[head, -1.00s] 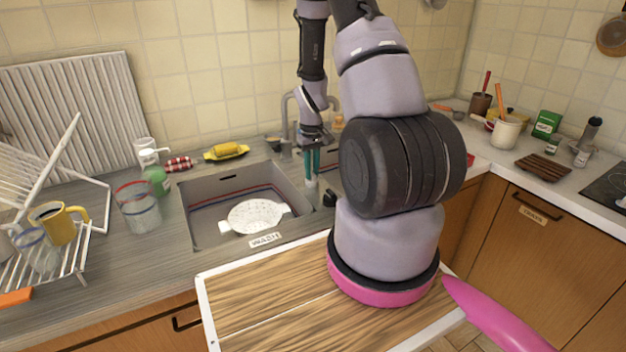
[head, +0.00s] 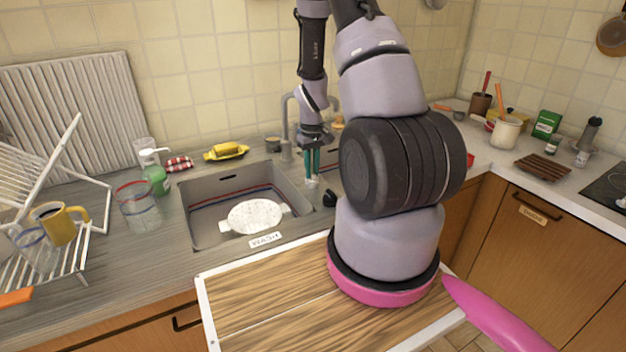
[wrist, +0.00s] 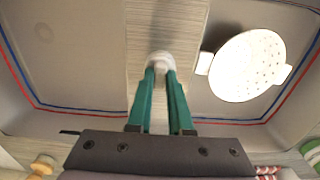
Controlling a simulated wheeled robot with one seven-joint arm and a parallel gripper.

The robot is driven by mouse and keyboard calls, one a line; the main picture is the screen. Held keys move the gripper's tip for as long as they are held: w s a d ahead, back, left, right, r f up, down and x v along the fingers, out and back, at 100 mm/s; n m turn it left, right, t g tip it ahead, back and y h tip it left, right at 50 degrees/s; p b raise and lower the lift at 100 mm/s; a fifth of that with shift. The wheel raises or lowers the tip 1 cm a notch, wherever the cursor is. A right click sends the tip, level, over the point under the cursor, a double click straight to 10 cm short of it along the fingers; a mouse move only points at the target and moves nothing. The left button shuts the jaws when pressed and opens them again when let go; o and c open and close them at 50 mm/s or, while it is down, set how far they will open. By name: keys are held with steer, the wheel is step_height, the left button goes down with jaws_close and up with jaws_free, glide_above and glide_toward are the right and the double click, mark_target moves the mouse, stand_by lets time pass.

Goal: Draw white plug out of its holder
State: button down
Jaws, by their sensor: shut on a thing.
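The white plug (wrist: 159,60) sits at the strip between the two sink basins in the wrist view. It shows small and pale in the head view (head: 312,183). My gripper (wrist: 160,72) points down with its two teal fingers closed on the plug from either side. In the head view my gripper (head: 312,175) is over the divider, to the right of the left basin. The holder cannot be made out; the plug and fingers cover that spot.
A white perforated strainer (head: 255,216) lies in the left basin (head: 205,235). The tap (head: 286,135) stands behind. A black knob-like object (head: 329,198) is close right of the plug. A green soap bottle (head: 157,178) and glass (head: 140,208) stand left of the basin.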

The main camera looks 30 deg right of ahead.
steer(key=shift+r, duration=0.1)
steer(key=shift+r, duration=2.75)
